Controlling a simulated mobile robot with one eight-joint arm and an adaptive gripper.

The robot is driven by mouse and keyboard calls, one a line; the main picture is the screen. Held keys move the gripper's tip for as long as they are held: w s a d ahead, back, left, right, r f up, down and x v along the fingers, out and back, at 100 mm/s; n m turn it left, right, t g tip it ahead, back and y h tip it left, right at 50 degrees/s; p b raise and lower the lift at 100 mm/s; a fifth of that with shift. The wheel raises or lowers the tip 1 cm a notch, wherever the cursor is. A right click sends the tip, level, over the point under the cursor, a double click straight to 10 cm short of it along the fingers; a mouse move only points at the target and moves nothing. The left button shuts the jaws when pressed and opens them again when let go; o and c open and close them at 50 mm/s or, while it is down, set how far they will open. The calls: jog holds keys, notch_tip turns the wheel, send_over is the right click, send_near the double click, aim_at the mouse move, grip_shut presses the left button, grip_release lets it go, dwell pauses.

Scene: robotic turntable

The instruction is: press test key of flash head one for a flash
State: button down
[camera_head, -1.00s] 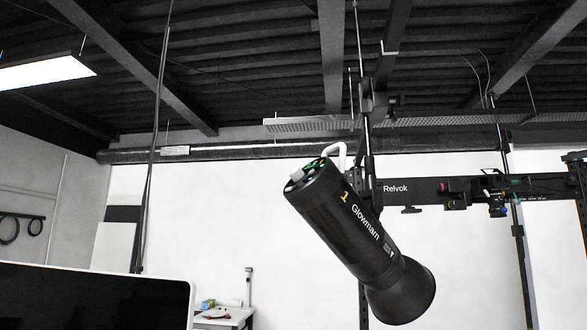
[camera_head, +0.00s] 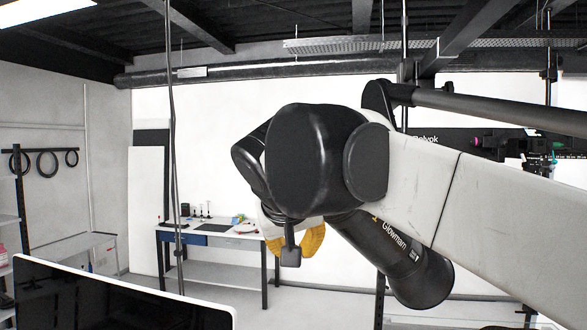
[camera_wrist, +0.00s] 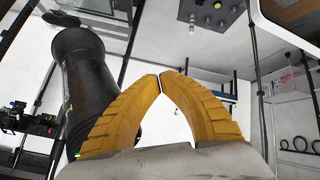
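Flash head one (camera_head: 405,262), a black cylinder marked Glowmarn, hangs tilted behind my arm, its wide front end down to the right. My arm hides its rear end and the test key. My gripper (camera_head: 297,240) has yellow fingers and is left of the flash head, near its hidden rear end. In the wrist view the flash head (camera_wrist: 88,85) runs along the left, beside the left finger, with a small green glow at its lower end. I cannot tell whether a finger touches the housing.
A dark screen (camera_head: 110,300) with a white frame stands at the lower left. A workbench (camera_head: 210,232) with small items is at the back. A thin pole (camera_head: 172,150) stands left of my gripper. A dark horizontal rail with equipment (camera_head: 500,143) is at the right.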

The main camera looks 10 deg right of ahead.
jog(key=w+a+r+p, duration=0.1)
jog(key=a+r+p, duration=0.1)
jog(key=r, duration=0.5)
jog(key=w+a+r+p, duration=0.2)
jog(key=r+p, duration=0.2)
jog(key=r, duration=0.3)
jog(key=shift+a+r+t, duration=0.25)
jog(key=shift+a+t, duration=0.15)
jog(key=shift+f, duration=0.1)
